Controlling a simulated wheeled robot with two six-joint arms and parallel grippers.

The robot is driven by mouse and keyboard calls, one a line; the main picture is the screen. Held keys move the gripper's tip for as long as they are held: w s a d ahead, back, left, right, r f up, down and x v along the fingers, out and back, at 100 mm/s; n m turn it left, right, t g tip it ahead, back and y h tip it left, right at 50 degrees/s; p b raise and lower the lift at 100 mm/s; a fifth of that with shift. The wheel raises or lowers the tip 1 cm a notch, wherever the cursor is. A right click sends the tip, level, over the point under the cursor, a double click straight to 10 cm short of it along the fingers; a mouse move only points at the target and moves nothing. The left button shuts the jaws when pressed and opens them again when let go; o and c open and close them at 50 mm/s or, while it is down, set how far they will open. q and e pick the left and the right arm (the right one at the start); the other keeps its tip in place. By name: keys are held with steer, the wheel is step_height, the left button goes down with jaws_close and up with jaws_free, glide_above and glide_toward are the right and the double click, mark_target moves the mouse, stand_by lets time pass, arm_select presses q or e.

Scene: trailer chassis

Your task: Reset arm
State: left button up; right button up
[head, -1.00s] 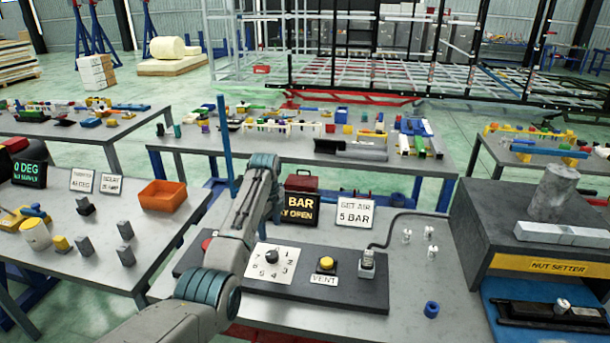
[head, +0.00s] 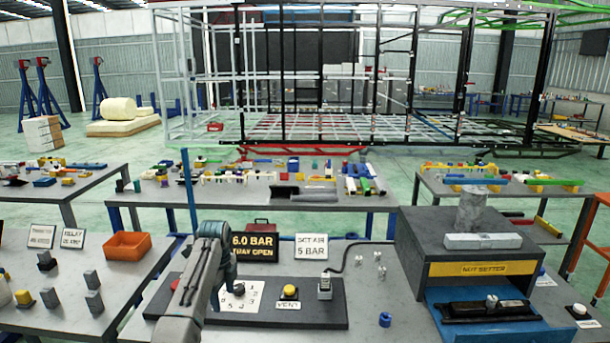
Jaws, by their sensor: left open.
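My left arm comes in from the bottom left, over the left part of the dark control panel (head: 325,313). My left gripper (head: 217,295) points down beside the white dial plate (head: 252,303), which has a black knob (head: 238,289). The gripper is open, with nothing visible in it; my own arm hides part of it, and I cannot tell whether it touches the panel. A yellow vent button (head: 290,291) and a grey switch block (head: 325,287) are further right on the panel. My right gripper is not in view.
The display (head: 254,246) reads 6.0 BAR, TRAY OPEN; a sign (head: 311,247) reads SET AIR 5 BAR. The nut setter (head: 470,268) stands right, with a dark tray in its blue base. An orange bin (head: 127,246) is left. A blue ring (head: 385,319) lies on bare table.

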arm_select(q)
steer(key=s+a+f+n+t, duration=0.15)
steer(key=s+f+n, duration=0.35)
steer(key=s+f, duration=0.5)
steer(key=s+a+f+n, duration=0.3)
steer(key=s+f+n, duration=0.3)
steer(key=s, duration=0.6)
steer(key=s+r+n+t, duration=0.1)
steer(key=s+r+n, duration=0.3)
steer(key=s, duration=1)
steer(key=s+r+n+t, duration=0.15)
steer(key=s+n, duration=0.35)
steer(key=s, duration=1)
step_height(320, 180, down, 36)
steer(key=a+g+b, duration=0.2)
steer(key=a+b, duration=0.1)
steer(key=b, duration=0.2)
steer(key=s+f+b, duration=0.2)
steer(key=s+f, duration=0.7)
steer(key=f, duration=0.2)
steer(key=s+a+f+b, duration=0.1)
steer(key=s+f+b, duration=0.1)
steer(key=s+f, duration=0.7)
step_height(320, 180, down, 3)
steer(key=shift+s+r+n+g+y, duration=0.1)
steer(key=shift+s+n+g+y, duration=0.05)
steer(key=shift+n+g+y, duration=0.25)
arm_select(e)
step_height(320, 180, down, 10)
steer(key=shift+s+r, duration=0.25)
